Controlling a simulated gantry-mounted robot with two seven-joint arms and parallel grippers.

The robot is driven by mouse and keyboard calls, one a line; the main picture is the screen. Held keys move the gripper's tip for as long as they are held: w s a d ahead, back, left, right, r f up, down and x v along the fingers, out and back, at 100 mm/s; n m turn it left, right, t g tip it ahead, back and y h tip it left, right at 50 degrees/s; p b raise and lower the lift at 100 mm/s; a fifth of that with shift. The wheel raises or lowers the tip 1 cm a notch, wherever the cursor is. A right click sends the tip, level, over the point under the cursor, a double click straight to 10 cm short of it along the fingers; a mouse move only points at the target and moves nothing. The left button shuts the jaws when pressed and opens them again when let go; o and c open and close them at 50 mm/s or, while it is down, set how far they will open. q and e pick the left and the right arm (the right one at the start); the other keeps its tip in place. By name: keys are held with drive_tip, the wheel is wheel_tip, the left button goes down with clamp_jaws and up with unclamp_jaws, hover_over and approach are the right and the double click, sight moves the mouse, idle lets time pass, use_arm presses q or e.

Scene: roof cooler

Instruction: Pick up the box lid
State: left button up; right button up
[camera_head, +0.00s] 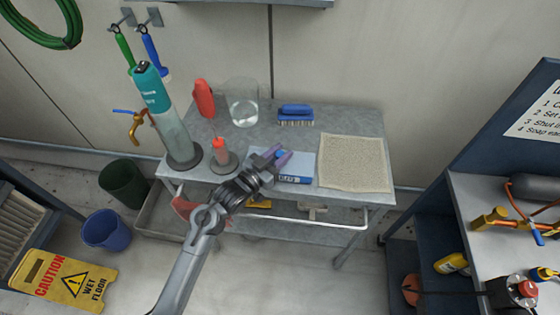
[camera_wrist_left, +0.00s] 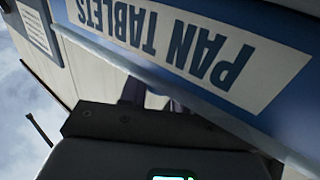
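The tablet box (camera_head: 290,179) lies on the grey metal cart, with a pale flat lid (camera_head: 302,163) and a blue front side with white lettering. In the left wrist view a large blue face with a white label (camera_wrist_left: 190,45) reads "PAN TABLETS" upside down. My left gripper (camera_head: 275,156) is over the left part of the lid and hides some of it. Its two purplish fingers are apart, with a small blue part showing between them. In the left wrist view the fingers (camera_wrist_left: 155,98) are partly hidden and contact is unclear. My right gripper is not in view.
On the cart (camera_head: 335,118) stand a teal-topped cylinder (camera_head: 165,110), a red-topped bottle (camera_head: 221,151), a red bottle (camera_head: 204,98), a glass beaker (camera_head: 242,103) and a blue brush (camera_head: 296,114). A beige cloth (camera_head: 354,163) lies right of the box.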

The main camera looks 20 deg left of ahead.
use_arm(q)
clamp_jaws()
